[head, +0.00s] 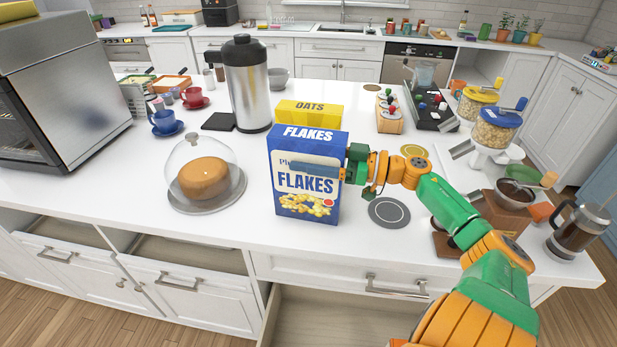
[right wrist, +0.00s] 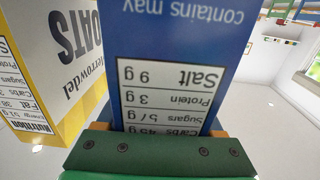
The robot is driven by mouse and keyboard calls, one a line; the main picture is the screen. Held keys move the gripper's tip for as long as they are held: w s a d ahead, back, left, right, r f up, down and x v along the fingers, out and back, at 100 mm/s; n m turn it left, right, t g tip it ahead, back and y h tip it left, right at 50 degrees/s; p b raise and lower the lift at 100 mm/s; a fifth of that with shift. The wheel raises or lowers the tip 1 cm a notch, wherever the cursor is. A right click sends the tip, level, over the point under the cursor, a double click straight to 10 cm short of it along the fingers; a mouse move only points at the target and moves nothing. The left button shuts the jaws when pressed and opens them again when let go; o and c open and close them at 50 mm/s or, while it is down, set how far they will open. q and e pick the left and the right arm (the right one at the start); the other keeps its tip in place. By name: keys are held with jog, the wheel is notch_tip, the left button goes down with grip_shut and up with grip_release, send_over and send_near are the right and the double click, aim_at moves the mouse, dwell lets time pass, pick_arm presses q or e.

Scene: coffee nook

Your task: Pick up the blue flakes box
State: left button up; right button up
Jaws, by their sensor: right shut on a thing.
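The blue flakes box (head: 304,188) stands upright near the front of the white counter, its front with the flakes picture facing me. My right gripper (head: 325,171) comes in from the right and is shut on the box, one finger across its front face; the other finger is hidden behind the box. In the right wrist view the box's narrow side with the nutrition table (right wrist: 175,85) fills the space between the fingers. I cannot tell whether the box's base touches the counter. My left gripper is not in view.
A yellow oats box (head: 310,112) stands close behind; it also shows in the right wrist view (right wrist: 45,60). A domed cake stand (head: 207,185) is to the left, a steel flask (head: 247,85) behind left. A grey round coaster (head: 389,212) lies at right. An open drawer is below.

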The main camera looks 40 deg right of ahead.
grip_shut()
jog(key=shift+r, duration=0.1)
